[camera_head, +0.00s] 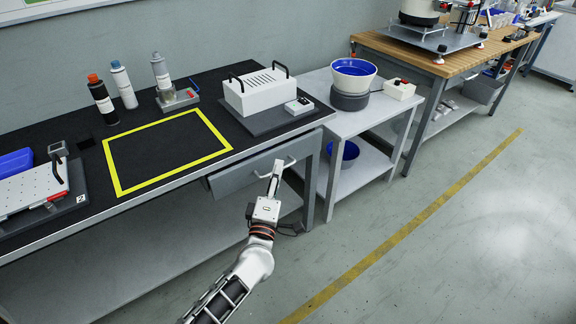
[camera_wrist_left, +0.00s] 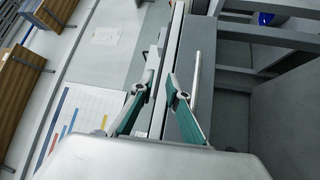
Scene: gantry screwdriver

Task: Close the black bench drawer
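The bench drawer (camera_head: 238,178) has a grey front with a bar handle (camera_head: 276,168). It sits under the right end of the black-topped bench, and its front stands slightly out from the bench edge. My left gripper (camera_head: 275,178) is in front of the drawer, overlapping the handle in the head view. In the left wrist view, the fingers of the left gripper (camera_wrist_left: 160,90) are apart with nothing between them. The handle (camera_wrist_left: 196,82) shows there just right of the fingers, along the drawer front (camera_wrist_left: 186,50). Contact cannot be told. My right gripper is not in view.
The black bench top (camera_head: 90,235) holds bottles (camera_head: 103,98), a white box (camera_head: 256,92) and a yellow-outlined area (camera_head: 165,150). A side table (camera_head: 330,115) with a blue-lined bowl (camera_head: 353,72) stands right of the bench. The floor (camera_head: 430,240) in front is clear.

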